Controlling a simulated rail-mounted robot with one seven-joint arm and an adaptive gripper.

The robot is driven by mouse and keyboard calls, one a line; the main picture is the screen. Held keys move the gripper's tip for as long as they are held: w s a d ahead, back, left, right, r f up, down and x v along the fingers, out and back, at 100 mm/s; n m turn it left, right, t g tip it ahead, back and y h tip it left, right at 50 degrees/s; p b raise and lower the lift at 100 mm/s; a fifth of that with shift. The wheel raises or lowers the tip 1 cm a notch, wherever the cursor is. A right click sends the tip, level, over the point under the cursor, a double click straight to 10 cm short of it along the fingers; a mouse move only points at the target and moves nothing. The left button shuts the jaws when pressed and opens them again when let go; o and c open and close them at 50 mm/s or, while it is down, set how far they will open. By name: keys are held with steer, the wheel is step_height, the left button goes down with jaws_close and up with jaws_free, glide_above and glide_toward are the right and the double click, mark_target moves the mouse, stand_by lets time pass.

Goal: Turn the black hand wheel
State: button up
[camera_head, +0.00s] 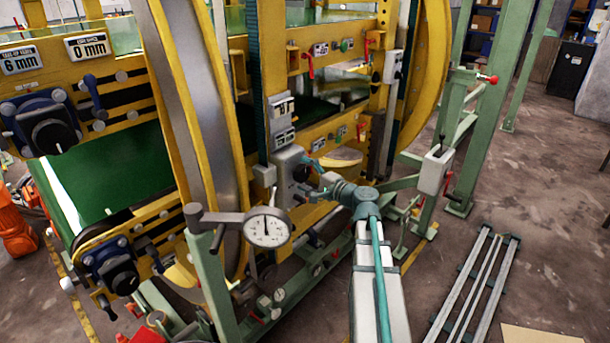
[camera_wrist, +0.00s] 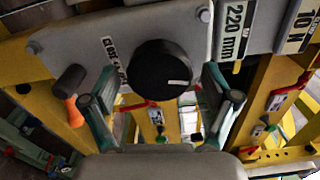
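The black hand wheel (camera_wrist: 160,68) is round, with a white mark at its right edge, and sits on a grey panel in the wrist view. In the head view it is a dark, partly hidden disc (camera_head: 301,173) on a grey box on the yellow frame. My gripper (camera_wrist: 160,80) is open, with one teal finger at the left and one at the right of the wheel. Gaps show between both fingers and the wheel; whether either touches it I cannot tell. In the head view my gripper (camera_head: 318,173) is close in front of the box.
A dark knob with an orange part (camera_wrist: 70,82) is left of the wheel. A "220 mm" display (camera_wrist: 234,30) is at upper right. A dial gauge (camera_head: 267,227) stands in the foreground. Other black wheels (camera_head: 54,136) are on the machine's left.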

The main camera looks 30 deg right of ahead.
steer(key=shift+s, duration=0.1)
steer(key=v, duration=1.1)
steer(key=shift+s+d, duration=0.2)
steer(key=shift+s, duration=0.15)
steer(key=s+a+f+n+g+h, duration=0.15)
steer(key=s+a+f+g, duration=0.3)
steer(key=f, duration=0.75)
steer(key=s+a+f+n+g, duration=0.3)
steer(key=a+f+g, duration=0.15)
steer(key=f, duration=0.85)
steer(key=s+a+f+n+g+h, duration=0.15)
steer(key=s+a+f+g, duration=0.3)
steer(key=f, duration=0.75)
steer(key=s+a+f+n+g+h, duration=0.1)
steer(key=s+a+f+n+g, duration=0.2)
steer(key=s+f, duration=0.3)
steer(key=s+a+f+n+g+h, duration=0.1)
steer(key=s+a+f+n+g, duration=0.2)
steer(key=s, duration=1)
steer(key=s+a+f+n+g+h, duration=0.1)
steer(key=s+a+f+g, duration=0.3)
steer(key=s+f, duration=0.5)
steer(key=a+f+n, duration=0.1)
steer(key=a, duration=0.1)
steer(key=shift+s+a+n+h, duration=0.4)
